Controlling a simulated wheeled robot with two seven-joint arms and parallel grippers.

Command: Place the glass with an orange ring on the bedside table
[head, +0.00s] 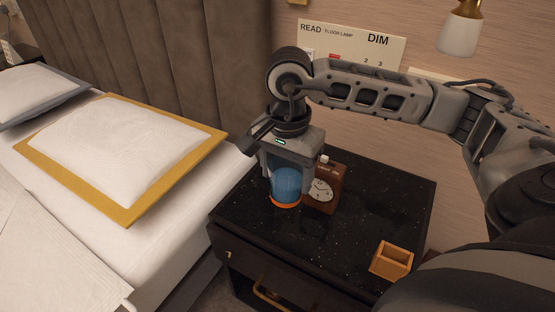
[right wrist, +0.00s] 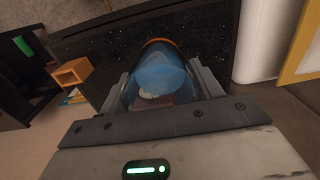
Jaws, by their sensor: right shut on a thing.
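The blue glass with an orange ring (head: 286,186) is at the left part of the black speckled bedside table (head: 375,205). Its orange ring is at the bottom, at or just above the table top; I cannot tell if it touches. My right gripper (head: 287,172) comes from above and is shut around the glass. In the right wrist view the glass (right wrist: 160,75) sits between the two fingers, with the orange ring at its far end. The glass looks upright in the head view. My left gripper is not in view.
A brown clock (head: 325,188) stands just right of the glass, close to the gripper. A small open wooden box (head: 391,260) is at the table's front right corner. The table top between and behind them is clear. The bed (head: 160,235) is at the left.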

